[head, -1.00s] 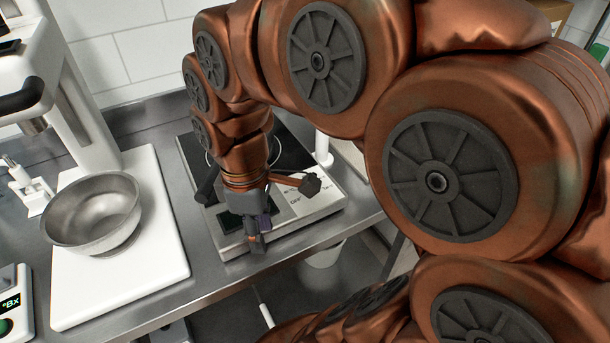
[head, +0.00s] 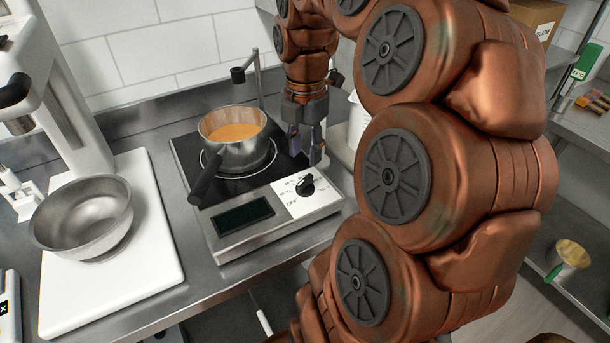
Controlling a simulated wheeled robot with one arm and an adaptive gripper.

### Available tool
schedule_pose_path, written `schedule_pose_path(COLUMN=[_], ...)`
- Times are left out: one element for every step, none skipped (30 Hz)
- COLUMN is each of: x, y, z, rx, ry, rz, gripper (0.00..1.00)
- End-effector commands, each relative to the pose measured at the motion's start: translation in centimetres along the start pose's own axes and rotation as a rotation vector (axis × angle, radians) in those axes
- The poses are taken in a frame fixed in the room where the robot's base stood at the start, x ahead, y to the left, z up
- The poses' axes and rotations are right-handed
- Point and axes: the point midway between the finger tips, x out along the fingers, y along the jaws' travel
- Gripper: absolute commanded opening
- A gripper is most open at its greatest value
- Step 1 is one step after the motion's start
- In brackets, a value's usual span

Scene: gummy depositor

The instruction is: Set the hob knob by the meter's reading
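The hob (head: 213,234) stands on the steel counter, with a black glass top and a white dial panel at its front right. The black hob knob (head: 305,186) sits on that panel; OFF and other marks are printed around it. A dark display (head: 244,216) left of the panel shows no reading that I can make out. A steel pot (head: 236,156) of orange liquid stands on the hob. My gripper (head: 306,160) hangs above and behind the knob, apart from it. Its two fingers are spread with nothing between them.
A thin stand with a black head (head: 238,75) rises behind the pot. The pot's black handle (head: 206,180) points to the front left. A steel bowl (head: 84,216) sits on a white machine base at left. A green-topped meter-like device (head: 586,61) is at far right.

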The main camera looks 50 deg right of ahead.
Motion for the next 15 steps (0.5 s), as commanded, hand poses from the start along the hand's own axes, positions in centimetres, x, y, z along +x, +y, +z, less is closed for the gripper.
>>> schedule_pose_path(x=[0.3, 0.5, 0.9, 1.1, 1.5, 1.9, 2.3, 2.7, 3.2, 3.6, 3.9, 4.4, 4.7, 5.0, 5.5], y=[-0.1, -0.1, -0.1, -0.1, -0.1, -0.1, -0.2, -0.2, -0.1, -0.1, -0.1, -0.1, -0.1, -0.1, -0.1], z=[0.0, -0.1, 0.0, 0.0, 0.0, 0.0, 0.0, -0.1, 0.0, -0.1, -0.1, -0.1, -0.1, 0.0, 0.0], rx=[0.000, 0.001, 0.002, 0.002, 0.003, 0.003, 0.004, 0.003, 0.003, 0.003, 0.003, 0.004, 0.004, 0.004, 0.003], ry=[0.001, 0.002, 0.001, -0.001, -0.001, 0.000, 0.001, 0.001, 0.001, 0.001, 0.001, 0.002, 0.001, 0.000, 0.000], rz=[-0.003, -0.004, -0.003, -0.002, -0.002, -0.003, -0.005, -0.006, -0.004, -0.004, -0.004, -0.004, -0.003, -0.002, -0.002], gripper=[0.39, 0.39, 0.39, 0.39, 0.39, 0.39, 0.39, 0.39, 0.39, 0.39, 0.39, 0.39, 0.39, 0.39, 0.39])
